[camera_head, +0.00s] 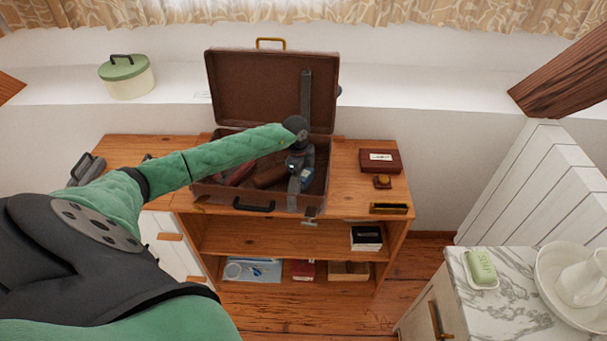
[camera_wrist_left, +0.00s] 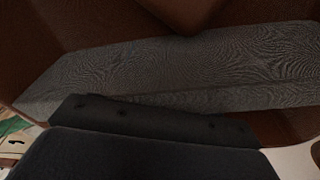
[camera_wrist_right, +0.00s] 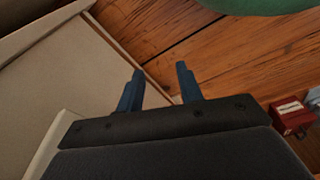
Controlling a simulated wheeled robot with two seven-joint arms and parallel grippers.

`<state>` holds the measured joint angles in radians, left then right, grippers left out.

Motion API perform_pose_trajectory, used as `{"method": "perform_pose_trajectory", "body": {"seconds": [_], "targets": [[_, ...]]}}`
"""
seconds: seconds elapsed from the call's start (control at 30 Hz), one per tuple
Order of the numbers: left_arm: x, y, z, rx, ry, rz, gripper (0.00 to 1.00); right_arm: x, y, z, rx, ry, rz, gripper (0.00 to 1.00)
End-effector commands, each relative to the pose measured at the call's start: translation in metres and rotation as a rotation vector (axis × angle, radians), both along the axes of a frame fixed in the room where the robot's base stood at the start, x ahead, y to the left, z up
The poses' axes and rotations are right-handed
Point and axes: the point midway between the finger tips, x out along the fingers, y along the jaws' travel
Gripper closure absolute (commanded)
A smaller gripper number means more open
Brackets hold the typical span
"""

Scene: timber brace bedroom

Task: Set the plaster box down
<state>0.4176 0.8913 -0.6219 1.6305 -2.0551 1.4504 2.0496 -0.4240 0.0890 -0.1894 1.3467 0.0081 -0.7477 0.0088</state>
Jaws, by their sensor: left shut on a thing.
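My left gripper (camera_head: 302,166) reaches down into the open brown suitcase (camera_head: 228,192) on the wooden cabinet. I cannot tell whether this box touches the suitcase floor. My right gripper (camera_wrist_right: 160,85) is open and empty in the right wrist view, above the wooden floor and a pale panel.
Dark red items (camera_head: 238,174) lie in the suitcase's left part. A dark red box (camera_head: 380,160) and small items stand on the cabinet top to the right. A red box (camera_head: 302,268) sits on the bottom shelf. A marble-topped stand (camera_head: 505,292) is at front right.

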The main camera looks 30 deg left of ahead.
Motion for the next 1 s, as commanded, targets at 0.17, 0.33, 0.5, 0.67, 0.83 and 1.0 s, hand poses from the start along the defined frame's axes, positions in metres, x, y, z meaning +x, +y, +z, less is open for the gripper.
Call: {"method": "perform_pose_trajectory", "body": {"seconds": [0.17, 0.33, 0.5, 0.67, 0.83, 1.0], "targets": [[0.000, 0.000, -0.001, 0.000, 0.000, 0.000, 0.55, 0.000, 0.000, 0.000, 0.000, 0.000, 0.000, 0.64], [0.000, 0.000, -0.002, 0.000, 0.000, 0.000, 0.24, 0.001, 0.001, 0.003, 0.001, 0.003, -0.001, 0.64], [0.000, 0.000, -0.002, 0.000, 0.000, 0.000, 0.10, 0.000, 0.000, 0.002, 0.000, 0.004, -0.001, 0.64], [0.000, 0.000, -0.002, 0.000, 0.000, 0.000, 0.10, 0.000, 0.000, 0.002, -0.001, 0.005, -0.001, 0.64], [0.000, 0.001, 0.002, 0.001, 0.000, 0.000, 0.10, 0.000, -0.001, -0.002, -0.001, 0.001, 0.000, 0.64], [0.000, 0.004, 0.017, 0.002, -0.002, -0.002, 0.10, 0.007, 0.009, 0.016, 0.009, 0.006, -0.003, 0.64]]}}
